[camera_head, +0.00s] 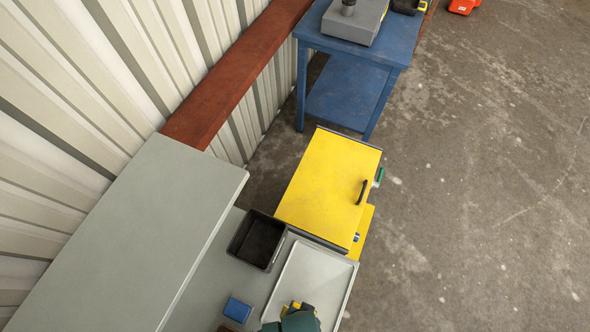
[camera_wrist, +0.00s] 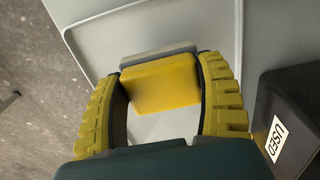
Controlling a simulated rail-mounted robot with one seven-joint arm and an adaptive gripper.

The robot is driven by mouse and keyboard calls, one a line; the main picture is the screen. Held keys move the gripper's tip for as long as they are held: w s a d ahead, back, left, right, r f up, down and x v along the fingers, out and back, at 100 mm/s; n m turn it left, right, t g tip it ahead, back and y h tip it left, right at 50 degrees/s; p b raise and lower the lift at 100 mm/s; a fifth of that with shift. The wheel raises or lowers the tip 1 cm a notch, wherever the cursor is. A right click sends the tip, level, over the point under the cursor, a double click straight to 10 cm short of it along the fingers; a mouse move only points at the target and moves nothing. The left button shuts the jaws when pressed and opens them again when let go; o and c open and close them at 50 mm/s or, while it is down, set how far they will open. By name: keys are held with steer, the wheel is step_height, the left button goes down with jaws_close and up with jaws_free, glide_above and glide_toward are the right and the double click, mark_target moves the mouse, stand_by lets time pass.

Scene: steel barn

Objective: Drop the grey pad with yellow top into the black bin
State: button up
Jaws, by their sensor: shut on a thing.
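The grey pad with a yellow top (camera_wrist: 165,83) sits between the two yellow ribbed fingers of my gripper (camera_wrist: 163,90) in the wrist view, and the gripper is shut on it. Part of the pad's grey layer shows along its far edge. In the head view my gripper (camera_head: 295,307) is at the bottom, over the near part of the light tray, and the pad cannot be made out clearly there. The black bin (camera_head: 257,241) stands on the grey bench, up and left of the gripper, and looks empty. In the wrist view the bin (camera_wrist: 290,105), labelled "USED", is at the right.
A light grey tray (camera_head: 318,273) lies beside the bin on the bench. A blue block (camera_head: 237,309) lies left of the gripper. A yellow cabinet (camera_head: 330,185) stands beyond the tray, and a blue table (camera_head: 348,95) farther back. A raised grey shelf (camera_head: 150,225) runs along the left.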

steer(key=shift+r, duration=0.1)
steer(key=w+a, duration=0.2)
steer(key=a, duration=0.3)
steer(key=w+a, duration=0.2)
steer(key=a, duration=0.4)
steer(key=w+a, duration=0.2)
steer(key=a, duration=0.4)
steer(key=shift+w, duration=0.35)
steer(key=shift+f, duration=1.75)
steer(key=shift+f, duration=0.1)
steer(key=o, duration=1.1)
steer(key=shift+r+p, duration=0.5)
steer(key=shift+r, duration=3.35)
